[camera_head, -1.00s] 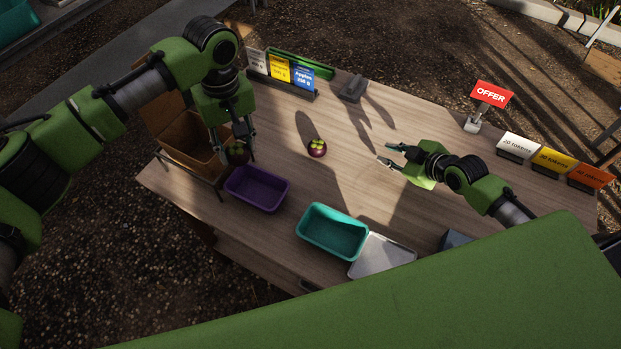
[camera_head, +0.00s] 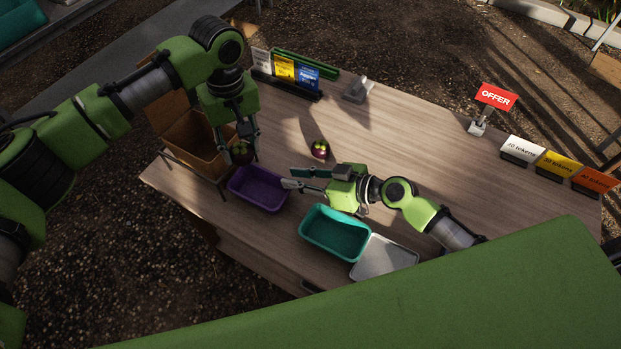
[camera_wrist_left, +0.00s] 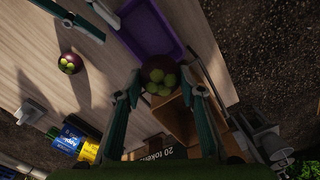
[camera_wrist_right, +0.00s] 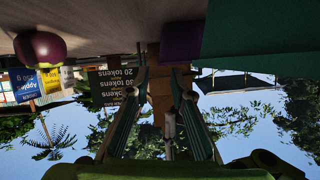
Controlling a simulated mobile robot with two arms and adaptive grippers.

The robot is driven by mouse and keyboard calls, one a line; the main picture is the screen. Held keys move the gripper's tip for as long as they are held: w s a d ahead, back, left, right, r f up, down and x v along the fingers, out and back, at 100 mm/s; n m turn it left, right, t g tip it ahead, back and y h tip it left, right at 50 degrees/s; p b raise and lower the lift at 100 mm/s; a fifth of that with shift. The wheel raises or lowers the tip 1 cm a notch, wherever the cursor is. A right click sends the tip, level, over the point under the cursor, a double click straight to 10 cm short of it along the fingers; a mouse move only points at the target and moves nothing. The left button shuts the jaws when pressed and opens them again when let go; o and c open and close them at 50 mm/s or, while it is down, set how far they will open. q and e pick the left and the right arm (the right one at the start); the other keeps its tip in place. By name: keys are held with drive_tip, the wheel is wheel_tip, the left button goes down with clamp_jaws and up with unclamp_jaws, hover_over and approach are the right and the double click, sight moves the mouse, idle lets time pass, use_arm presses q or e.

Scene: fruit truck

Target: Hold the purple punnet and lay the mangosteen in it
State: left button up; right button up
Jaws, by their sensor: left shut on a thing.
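My left gripper (camera_head: 243,145) is shut on a dark mangosteen (camera_head: 241,156), held above the table between the cardboard box and the purple punnet. The held mangosteen also shows between the fingertips in the left wrist view (camera_wrist_left: 160,78). The purple punnet (camera_head: 257,205) stands on the table and looks empty. My right gripper (camera_head: 287,178) is open, its fingertips pointing at the punnet's right end; I cannot tell whether they touch it. The punnet shows ahead of its fingers in the right wrist view (camera_wrist_right: 180,42). A second mangosteen (camera_head: 320,149) lies on the table.
A teal punnet (camera_head: 335,232) and a metal tray (camera_head: 385,262) lie below my right arm. The open cardboard box (camera_head: 185,140) is at the left table edge. Price cards (camera_head: 285,70) and an offer sign (camera_head: 495,97) stand along the back. The table's right middle is clear.

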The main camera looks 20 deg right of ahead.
sight(274, 175)
drive_tip(key=x, duration=0.7)
drive_tip(key=shift+a, duration=0.1)
clamp_jaws()
idle(0.5)
use_arm(q)
drive_tip(key=shift+f, duration=4.55)
